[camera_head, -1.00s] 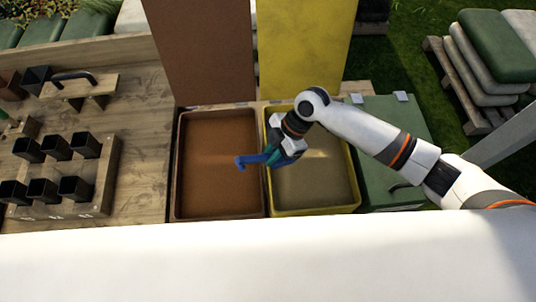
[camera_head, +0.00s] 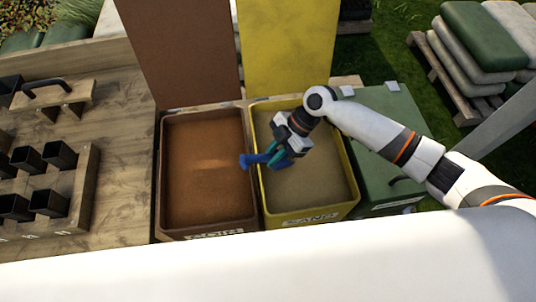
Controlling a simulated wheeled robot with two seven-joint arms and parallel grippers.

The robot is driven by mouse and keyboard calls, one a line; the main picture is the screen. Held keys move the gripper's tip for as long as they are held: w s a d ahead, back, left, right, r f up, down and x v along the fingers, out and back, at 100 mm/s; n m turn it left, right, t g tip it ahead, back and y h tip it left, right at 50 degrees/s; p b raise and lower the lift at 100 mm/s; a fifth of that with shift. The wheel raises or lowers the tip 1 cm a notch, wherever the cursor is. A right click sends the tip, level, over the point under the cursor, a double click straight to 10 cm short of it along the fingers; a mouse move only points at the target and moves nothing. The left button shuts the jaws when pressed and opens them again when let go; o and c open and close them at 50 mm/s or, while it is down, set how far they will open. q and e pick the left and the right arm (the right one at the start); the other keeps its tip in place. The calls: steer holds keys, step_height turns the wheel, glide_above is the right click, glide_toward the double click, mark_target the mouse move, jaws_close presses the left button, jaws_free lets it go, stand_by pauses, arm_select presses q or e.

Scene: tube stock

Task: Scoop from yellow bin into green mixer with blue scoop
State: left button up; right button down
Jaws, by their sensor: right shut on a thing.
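The yellow bin (camera_head: 345,212) stands open in the middle, holds tan sand (camera_head: 318,180), and its front label reads SAND. Its yellow lid (camera_head: 290,45) stands up behind it. My right gripper (camera_head: 281,154) is over the left part of the yellow bin, shut on the blue scoop (camera_head: 251,161). The scoop points left, with its end near the wall between the yellow and brown bins. I cannot tell whether it holds any sand. No green mixer can be made out. My left gripper is not in view.
A brown bin (camera_head: 163,195) with reddish-brown fill stands left of the yellow bin, its lid (camera_head: 182,50) upright. A green closed box (camera_head: 375,115) stands to the right, partly behind my right arm. Black pots (camera_head: 60,154) sit in a wooden rack on the left.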

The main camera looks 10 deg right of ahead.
steer(key=shift+w+d+f+b, duration=0.3)
steer(key=shift+d+f+b, duration=0.15)
steer(key=shift+d+f, duration=0.25)
steer(key=shift+w+d+f+b, duration=0.3)
steer(key=shift+d+f+b, duration=0.1)
steer(key=shift+d+f, duration=0.2)
steer(key=shift+d+r, duration=0.15)
steer(key=shift+d, duration=0.1)
steer(key=w+d+t+h+p, duration=0.2)
steer(key=d+h+p, duration=0.2)
steer(key=h+p, duration=0.15)
steer(key=s+a+r+t+h+p, duration=0.1)
steer(key=s+a+r+p, duration=0.1)
steer(key=a+r+p, duration=0.2)
steer(key=shift+r+h+p, duration=0.35)
steer(key=shift+r+p, duration=1.35)
steer(key=shift+r, duration=1.3)
